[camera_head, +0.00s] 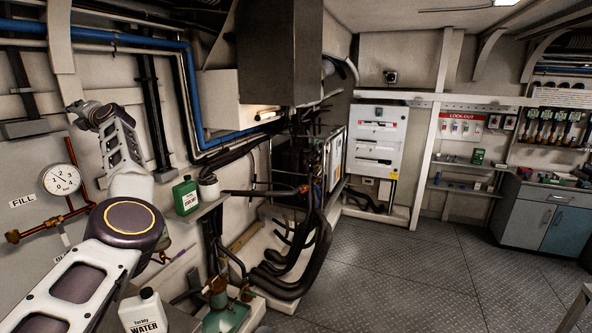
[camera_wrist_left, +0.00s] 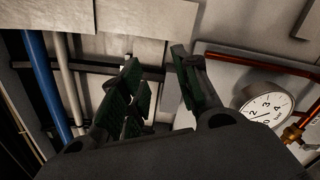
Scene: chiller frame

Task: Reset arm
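My left arm comes in from the lower left in the head view and bends upward along the wall. Its far end is raised near the wall, left of the blue pipe, and the fingers are too small to make out there. In the left wrist view my left gripper (camera_wrist_left: 156,56) has its two green-padded fingers spread apart, with nothing between them. Pale wall and pipework show behind the fingers. My right gripper is in neither view.
A round gauge (camera_head: 61,179) with copper pipes is close to my left arm. A white water bottle (camera_head: 144,312) is at the bottom. The floor (camera_head: 415,275) is clear toward the right.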

